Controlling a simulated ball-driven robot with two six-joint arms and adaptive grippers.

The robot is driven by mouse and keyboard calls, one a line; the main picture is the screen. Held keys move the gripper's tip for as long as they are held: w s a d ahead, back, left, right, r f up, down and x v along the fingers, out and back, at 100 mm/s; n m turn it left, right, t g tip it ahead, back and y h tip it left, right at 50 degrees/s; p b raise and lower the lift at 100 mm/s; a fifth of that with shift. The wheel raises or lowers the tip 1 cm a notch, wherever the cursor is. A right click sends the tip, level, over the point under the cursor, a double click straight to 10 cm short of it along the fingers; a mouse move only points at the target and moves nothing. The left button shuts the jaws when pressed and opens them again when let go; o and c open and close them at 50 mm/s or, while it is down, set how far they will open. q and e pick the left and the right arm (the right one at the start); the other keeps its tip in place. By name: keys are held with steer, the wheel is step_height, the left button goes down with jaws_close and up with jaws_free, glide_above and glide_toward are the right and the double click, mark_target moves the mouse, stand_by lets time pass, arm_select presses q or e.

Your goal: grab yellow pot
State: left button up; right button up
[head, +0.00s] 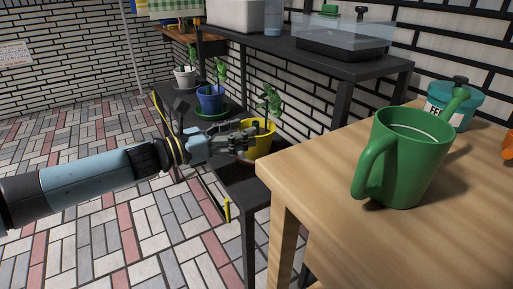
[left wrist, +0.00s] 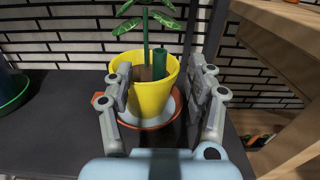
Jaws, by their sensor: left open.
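The yellow pot (head: 262,141) holds a green leafy plant and stands on the dark lower shelf, beside the wooden table. In the left wrist view the yellow pot (left wrist: 150,99) sits upright on an orange-brown saucer (left wrist: 99,99). My left gripper (head: 245,138) is open at the pot's near side. In the left wrist view the left gripper (left wrist: 160,84) has its left finger overlapping the pot's left side and its right finger just right of the pot. I cannot tell whether either finger touches it. My right gripper is not in view.
A blue pot (head: 210,101) and a white pot (head: 186,77) stand farther back on the dark shelf (left wrist: 50,140). The wooden table (head: 310,160) rises close at the right, with a green watering can (head: 407,160) and a teal tub (head: 462,105) on it.

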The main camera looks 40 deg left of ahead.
arm_select(q)
steer(key=shift+w+d, duration=0.15)
steer(key=shift+w, duration=0.15)
steer(key=x, duration=0.3)
steer(key=shift+w+d, duration=0.25)
steer(key=shift+d, duration=0.15)
steer(key=shift+w+d, duration=0.2)
steer(key=shift+w, duration=0.3)
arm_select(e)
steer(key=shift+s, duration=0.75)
